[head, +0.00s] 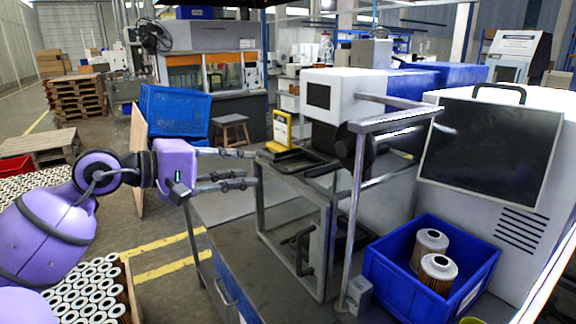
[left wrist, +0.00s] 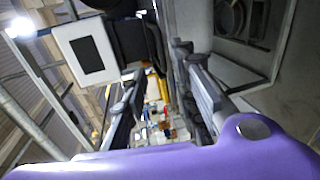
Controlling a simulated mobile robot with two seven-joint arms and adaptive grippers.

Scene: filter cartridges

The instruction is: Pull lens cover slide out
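A yellow upright piece (head: 280,131) with a pale label stands on a dark flat base beside the black cylindrical part (head: 352,146) of the white camera-like box (head: 342,97). It may be the lens cover slide, but I cannot tell for sure. My left gripper (head: 256,168) is open and empty, in front of and a little below the yellow piece in the head view, its fingers pointing right. The left wrist view shows the two spread fingers (left wrist: 160,65) and the white box (left wrist: 85,52); a yellow patch (left wrist: 156,88) shows between the fingers. My right gripper is in neither view.
A metal frame (head: 262,212) stands on the grey bench below the box. A blue bin (head: 412,284) with two filter cartridges (head: 438,272) sits at right, below a dark screen (head: 492,142). Many cartridges fill a crate (head: 85,292) at lower left.

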